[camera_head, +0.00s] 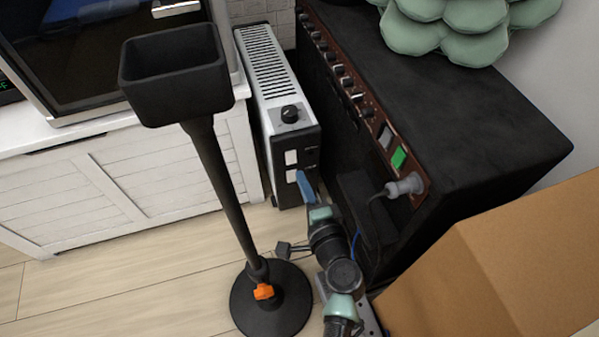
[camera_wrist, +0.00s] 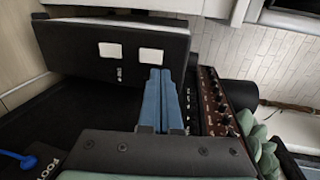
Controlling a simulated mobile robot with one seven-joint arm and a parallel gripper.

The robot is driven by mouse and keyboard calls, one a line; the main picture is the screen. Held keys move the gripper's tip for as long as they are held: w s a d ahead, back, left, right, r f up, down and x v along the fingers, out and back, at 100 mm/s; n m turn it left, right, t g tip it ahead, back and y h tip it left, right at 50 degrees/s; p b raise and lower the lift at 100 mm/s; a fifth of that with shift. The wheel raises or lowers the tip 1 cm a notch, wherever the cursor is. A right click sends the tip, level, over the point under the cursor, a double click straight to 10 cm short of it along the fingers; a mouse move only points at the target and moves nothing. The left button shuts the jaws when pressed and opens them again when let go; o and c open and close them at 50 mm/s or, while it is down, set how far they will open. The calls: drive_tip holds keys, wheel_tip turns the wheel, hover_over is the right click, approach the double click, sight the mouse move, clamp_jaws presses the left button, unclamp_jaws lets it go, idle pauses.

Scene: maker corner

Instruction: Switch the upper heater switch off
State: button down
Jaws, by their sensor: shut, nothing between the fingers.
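The heater (camera_head: 272,70) is a white slatted box with a dark end panel, between the white cabinet and the black amplifier. Its end panel carries two white switches. The upper switch (camera_head: 291,157) sits above the lower switch (camera_head: 291,175). In the wrist view the panel appears sideways, with the upper switch (camera_wrist: 151,56) on the right and the lower switch (camera_wrist: 110,50) on the left. My gripper (camera_head: 300,174) is shut and empty, its blue fingers pointing at the panel. In the wrist view its tips (camera_wrist: 160,71) are beside the upper switch; whether they touch cannot be told.
The black amplifier (camera_head: 470,115), with a row of knobs and a plugged-in cable, stands close on the right. A black stand (camera_head: 226,180) with a tray top and round base is on the left. A cardboard box (camera_head: 500,260) fills the lower right. Open floor (camera_head: 120,275) lies left.

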drive_tip(key=r+p+v, duration=0.1)
drive_tip(key=p+v, duration=0.1)
drive_tip(key=v, duration=0.4)
drive_tip(key=shift+s+r, duration=0.2)
drive_tip(key=shift+r, duration=0.15)
